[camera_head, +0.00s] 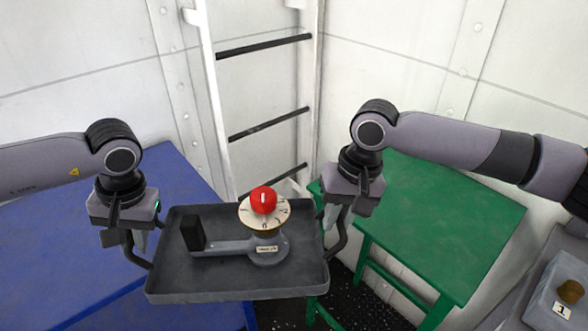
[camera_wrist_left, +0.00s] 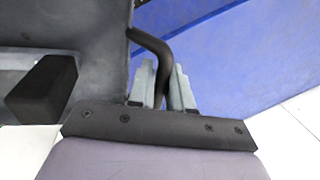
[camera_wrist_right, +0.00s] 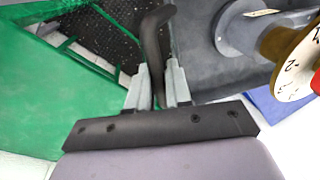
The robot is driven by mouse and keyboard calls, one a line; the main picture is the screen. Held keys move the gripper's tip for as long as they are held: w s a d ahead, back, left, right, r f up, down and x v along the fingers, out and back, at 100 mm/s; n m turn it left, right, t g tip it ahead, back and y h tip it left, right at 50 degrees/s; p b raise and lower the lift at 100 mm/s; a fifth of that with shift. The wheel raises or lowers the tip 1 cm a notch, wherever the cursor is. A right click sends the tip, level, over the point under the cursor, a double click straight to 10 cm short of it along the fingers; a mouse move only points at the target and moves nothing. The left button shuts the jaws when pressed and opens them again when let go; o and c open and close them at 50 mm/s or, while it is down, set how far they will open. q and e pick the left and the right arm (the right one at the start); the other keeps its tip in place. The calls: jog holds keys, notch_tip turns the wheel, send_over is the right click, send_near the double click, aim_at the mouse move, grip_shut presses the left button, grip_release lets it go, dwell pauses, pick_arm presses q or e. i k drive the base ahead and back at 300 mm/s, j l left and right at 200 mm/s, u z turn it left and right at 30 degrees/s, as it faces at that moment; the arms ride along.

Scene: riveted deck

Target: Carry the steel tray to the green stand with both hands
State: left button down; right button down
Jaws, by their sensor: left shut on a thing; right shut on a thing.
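The dark steel tray (camera_head: 215,290) is held level between my two grippers, in front of the ladder. On it stands a grey device with a red knob (camera_head: 263,199) over a cream numbered dial and an arm ending in a black block (camera_head: 193,233). My left gripper (camera_head: 136,238) is shut on the tray's left handle, which the left wrist view also shows (camera_wrist_left: 160,62). My right gripper (camera_head: 334,215) is shut on the right handle, shown in the right wrist view (camera_wrist_right: 152,45). The green stand (camera_head: 450,220) is to the right, its bare top partly behind my right arm.
A blue table (camera_head: 50,230) is on the left, partly behind the tray. A white ladder (camera_head: 262,90) stands at the back wall. A grey box (camera_head: 545,295) with a brass knob and a "1" label is at the lower right. Dark studded floor (camera_head: 370,300) shows below the stand.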

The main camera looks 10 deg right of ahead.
aim_at(423, 208)
jog(key=i+j+z, duration=0.1)
jog(key=i+z, duration=0.35)
jog(key=i, duration=0.45)
jog(key=z, duration=1.4)
